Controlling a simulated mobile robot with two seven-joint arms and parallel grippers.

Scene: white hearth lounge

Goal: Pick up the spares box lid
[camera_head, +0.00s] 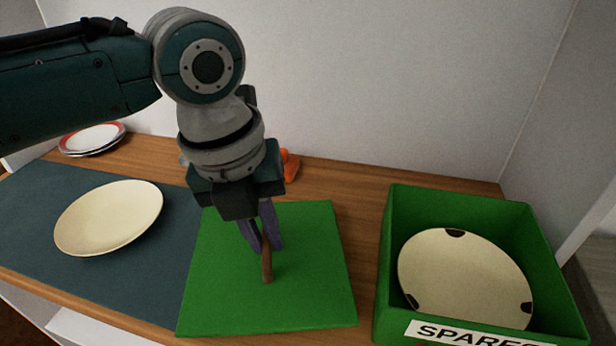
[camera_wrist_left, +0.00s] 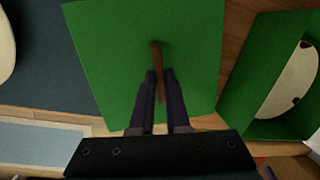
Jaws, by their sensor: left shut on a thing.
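The spares box lid (camera_head: 310,290) is a flat green square with a brown upright handle (camera_head: 267,266) at its middle. My left gripper (camera_head: 267,246) points down over the lid with its fingers shut on the handle. The left wrist view shows the lid (camera_wrist_left: 110,50) and the handle (camera_wrist_left: 156,58) between the fingers (camera_wrist_left: 160,75). I cannot tell whether the lid touches the table. The green spares box (camera_head: 540,240), with a SPARES label (camera_head: 470,334), stands open to the right. My right gripper is not in view.
A cream plate with dark patches (camera_head: 460,270) lies in the box. A cream plate (camera_head: 108,216) rests on the dark blue mat (camera_head: 60,285) at left. Red-rimmed plates (camera_head: 92,137) and an orange object (camera_head: 290,165) are farther back. A wall closes the back.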

